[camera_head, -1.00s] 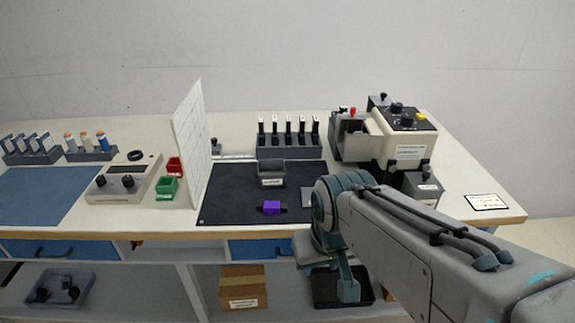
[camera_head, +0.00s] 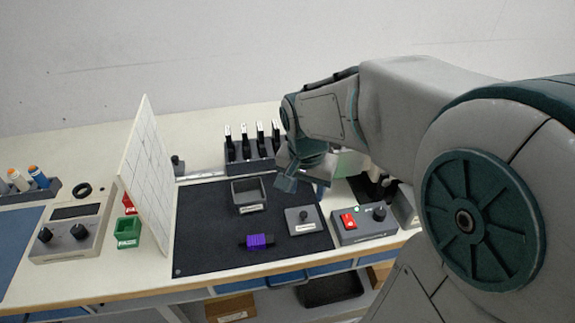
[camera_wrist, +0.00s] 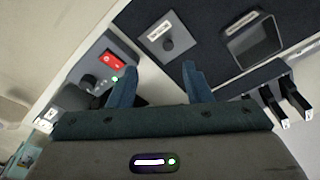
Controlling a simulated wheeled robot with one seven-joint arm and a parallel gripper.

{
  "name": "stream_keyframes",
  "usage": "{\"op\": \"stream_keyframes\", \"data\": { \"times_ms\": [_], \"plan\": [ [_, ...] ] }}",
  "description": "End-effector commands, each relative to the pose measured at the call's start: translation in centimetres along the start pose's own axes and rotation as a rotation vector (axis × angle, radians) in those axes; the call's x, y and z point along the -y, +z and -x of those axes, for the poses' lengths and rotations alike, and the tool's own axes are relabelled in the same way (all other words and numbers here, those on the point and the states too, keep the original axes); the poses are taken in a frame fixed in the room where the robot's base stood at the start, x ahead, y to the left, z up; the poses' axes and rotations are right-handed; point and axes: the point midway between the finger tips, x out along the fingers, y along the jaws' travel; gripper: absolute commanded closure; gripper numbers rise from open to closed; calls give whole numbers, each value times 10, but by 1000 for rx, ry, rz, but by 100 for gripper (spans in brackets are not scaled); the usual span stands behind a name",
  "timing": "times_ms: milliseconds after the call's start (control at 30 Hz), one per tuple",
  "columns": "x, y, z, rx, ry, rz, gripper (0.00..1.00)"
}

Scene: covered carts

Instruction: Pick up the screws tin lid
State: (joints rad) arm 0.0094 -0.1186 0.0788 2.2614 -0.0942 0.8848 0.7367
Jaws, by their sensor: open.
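A flat grey square lid with a black knob, likely the screws tin lid (camera_head: 301,227), lies on the dark mat (camera_head: 205,232); its label is too small to read. It also shows near the top of the wrist view (camera_wrist: 153,37). An open grey tin (camera_head: 238,199) stands behind it to the left, and also in the wrist view (camera_wrist: 235,58). My gripper (camera_head: 300,186) is above the back right part of the mat, behind the lid and apart from it. In the wrist view its two blue fingers (camera_wrist: 160,80) are spread with nothing between them.
A purple-banded black item (camera_head: 260,241) lies left of the lid. A grey box with a red switch (camera_head: 349,222) stands close to the lid's right. A rack of upright black tools (camera_head: 240,165) is behind. A white panel (camera_head: 148,178) stands left of the mat.

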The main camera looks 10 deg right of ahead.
Motion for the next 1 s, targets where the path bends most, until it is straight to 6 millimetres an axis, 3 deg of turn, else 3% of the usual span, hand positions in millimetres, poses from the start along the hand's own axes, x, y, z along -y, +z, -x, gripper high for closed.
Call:
{"op": "stream_keyframes", "data": {
  "times_ms": [100, 267, 633, 1000],
  "plan": [
    [13, -14, 3, 16, 22, -105, 55],
    [20, -20, -5, 22, 34, -170, 55],
    [19, -18, -72, 24, 35, -172, 55],
    [18, -18, -96, 23, 34, -172, 55]
  ]
}}
